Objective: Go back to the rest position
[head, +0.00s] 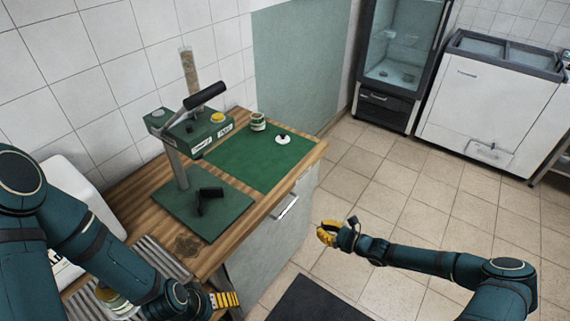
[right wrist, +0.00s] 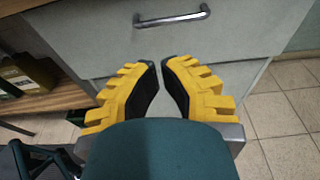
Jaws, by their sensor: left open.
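My left arm comes in from the left. My left gripper (head: 226,300) shows as yellow fingers at the bottom, low beside the wooden counter's front corner; its forearm covers part of the counter. I see nothing held in it. My right gripper (head: 327,233) hangs over the tiled floor to the right of the counter. In the right wrist view its yellow fingers (right wrist: 160,68) have black pads and a narrow gap between the tips. Nothing is between them, and a drawer front with a metal handle (right wrist: 172,18) lies beyond.
The wooden counter (head: 200,262) carries a green press (head: 195,135), a green mat (head: 245,160), a jar (head: 258,122) and a white lid with a black knob (head: 283,139). A jar (head: 118,300) stands lower left. A glass-door fridge (head: 398,50) and chest freezer (head: 480,110) stand behind open floor.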

